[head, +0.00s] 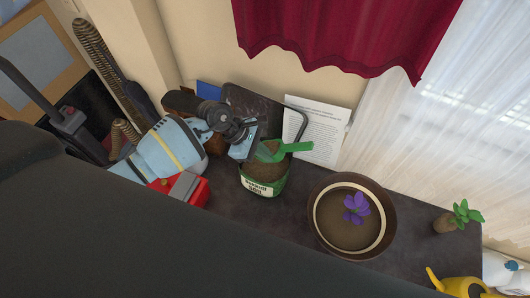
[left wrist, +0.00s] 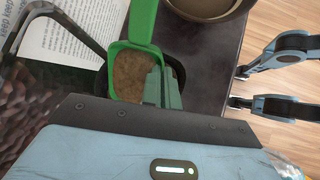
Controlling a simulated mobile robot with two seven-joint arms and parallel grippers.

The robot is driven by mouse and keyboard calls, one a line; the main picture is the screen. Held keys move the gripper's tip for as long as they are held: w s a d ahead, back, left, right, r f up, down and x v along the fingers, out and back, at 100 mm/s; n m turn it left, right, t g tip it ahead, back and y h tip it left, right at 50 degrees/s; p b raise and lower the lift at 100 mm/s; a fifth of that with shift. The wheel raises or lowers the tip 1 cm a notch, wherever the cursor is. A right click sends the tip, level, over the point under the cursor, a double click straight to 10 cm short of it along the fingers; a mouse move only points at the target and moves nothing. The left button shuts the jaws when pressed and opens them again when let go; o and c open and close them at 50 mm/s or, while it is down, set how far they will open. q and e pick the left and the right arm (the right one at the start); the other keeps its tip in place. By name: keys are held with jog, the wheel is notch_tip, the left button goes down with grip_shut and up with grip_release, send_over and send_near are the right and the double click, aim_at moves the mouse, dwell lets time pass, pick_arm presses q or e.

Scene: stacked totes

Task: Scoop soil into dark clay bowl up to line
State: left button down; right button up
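The dark clay bowl (head: 312,212) stands on the dark table. Inside it a pale line rings brown soil (head: 335,230), with a purple flower (head: 355,204) in it. To its left is a green and white soil container (head: 263,189), full of soil. A green scoop (head: 294,147) rests at its top, handle pointing right. My left gripper (head: 250,150) is at the scoop's pan. In the left wrist view the scoop (left wrist: 143,22) has soil in it, and my left fingers (left wrist: 162,88) are close together at its side wall. My right gripper (left wrist: 262,88) shows there, open and empty.
A printed sheet (head: 318,125) leans behind the container. A small potted plant (head: 455,217) and a yellow watering can (head: 457,284) are at the right. A red thing (head: 190,188) is beside my left arm. A red curtain (head: 345,30) hangs above.

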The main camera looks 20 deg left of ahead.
pick_arm(q)
jog(key=shift+r+y+p, duration=0.3)
jog(key=shift+y+p, duration=0.3)
jog(key=shift+p, duration=0.1)
jog(key=y+p, duration=0.2)
jog(key=shift+w+d+y, duration=0.1)
jog(key=shift+y, duration=0.2)
jog(key=shift+y+p, duration=0.5)
jog(key=shift+y, duration=0.2)
jog(key=shift+f+y, duration=0.2)
jog(key=shift+y, duration=0.2)
jog(key=shift+f, duration=0.1)
pick_arm(e)
jog(key=w+r+t, duration=0.1)
jog(key=w+r, duration=0.3)
jog(key=r, duration=0.2)
jog(key=shift+r, duration=0.15)
pick_arm(q)
jog(key=shift+m, duration=0.3)
